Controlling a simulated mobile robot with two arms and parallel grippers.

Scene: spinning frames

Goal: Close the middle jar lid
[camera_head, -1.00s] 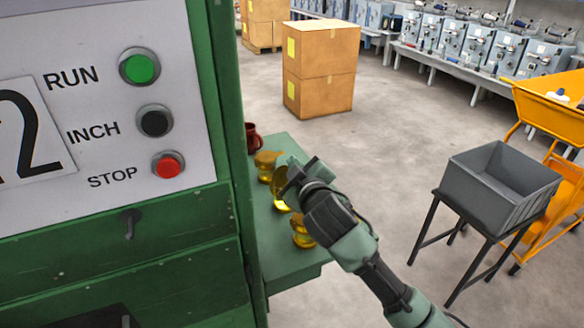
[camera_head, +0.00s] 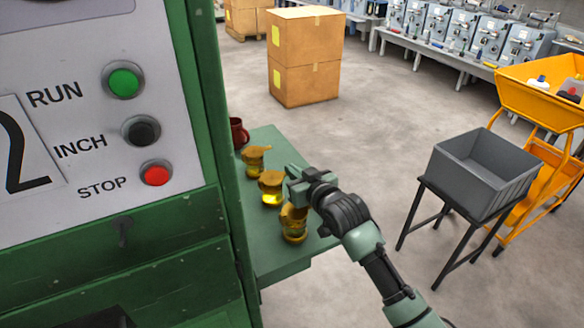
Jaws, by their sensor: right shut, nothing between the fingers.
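Three amber jars stand in a row on a green shelf (camera_head: 268,255). The far jar (camera_head: 256,161) is in clear view. The middle jar (camera_head: 272,198) holds bright yellow contents, and its amber lid (camera_head: 270,177) appears to lie across the top; whether it is fully seated is too small to tell. My right gripper (camera_head: 294,182) is shut and empty, just right of the middle jar and above the near one. My left gripper is out of view.
A dark red mug (camera_head: 238,133) stands at the shelf's far end. The green machine cabinet (camera_head: 207,110) rises along the shelf's left side. A grey bin (camera_head: 480,175) on a stand is to the right, with open floor between.

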